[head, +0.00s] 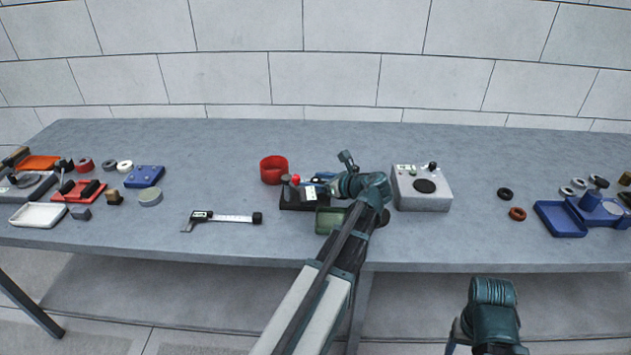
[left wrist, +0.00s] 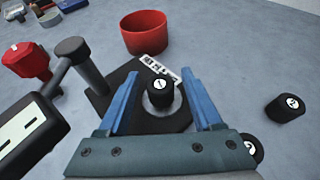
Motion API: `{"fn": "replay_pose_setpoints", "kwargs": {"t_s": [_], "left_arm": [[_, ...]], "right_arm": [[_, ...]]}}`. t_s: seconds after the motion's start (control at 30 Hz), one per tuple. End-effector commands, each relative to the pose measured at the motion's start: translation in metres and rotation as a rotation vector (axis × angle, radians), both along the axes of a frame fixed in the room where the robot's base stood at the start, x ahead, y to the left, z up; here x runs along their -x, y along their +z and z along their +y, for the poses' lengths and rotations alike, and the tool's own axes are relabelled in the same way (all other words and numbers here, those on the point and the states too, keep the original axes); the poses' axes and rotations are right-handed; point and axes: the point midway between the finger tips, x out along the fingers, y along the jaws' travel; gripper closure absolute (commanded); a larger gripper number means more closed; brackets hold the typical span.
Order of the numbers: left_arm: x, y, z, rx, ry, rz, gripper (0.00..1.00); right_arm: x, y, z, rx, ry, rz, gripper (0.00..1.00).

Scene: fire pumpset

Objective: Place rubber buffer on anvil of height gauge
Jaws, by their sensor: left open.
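The height gauge (head: 303,198) stands near the table's middle, with a dark base, a column and a red knob; its black base (left wrist: 122,75) and grey column (left wrist: 80,62) show in the left wrist view. A black rubber buffer (left wrist: 160,92) with a white label marked 1 stands upright on the gauge's pale round anvil (left wrist: 150,108). My left gripper (left wrist: 162,75) is open, its blue fingers on either side of this buffer with gaps visible. In the head view my left gripper (head: 320,181) is over the gauge and partly hides it.
Another black buffer (left wrist: 286,108) lies right of the gauge, and one (left wrist: 252,148) is partly behind my gripper. A red ring-shaped cup (head: 273,169) stands behind the gauge. A green tray (head: 328,222), a grey tester (head: 422,195) and a caliper (head: 225,217) are nearby.

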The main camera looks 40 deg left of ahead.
Motion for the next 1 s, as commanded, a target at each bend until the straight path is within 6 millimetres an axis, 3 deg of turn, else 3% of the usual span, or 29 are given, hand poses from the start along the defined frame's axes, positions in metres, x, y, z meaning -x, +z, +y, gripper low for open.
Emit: {"fn": "replay_pose_setpoints", "kwargs": {"t_s": [0.6,1.0], "left_arm": [[0.013,0.044,-0.097,0.0,-0.002,0.0,0.33],[0.015,0.047,-0.11,0.0,0.0,0.0,0.33]], "right_arm": [[0.0,0.044,0.0,0.0,0.0,0.0,0.33],[0.0,0.047,0.0,0.0,0.0,0.0,0.33]]}}
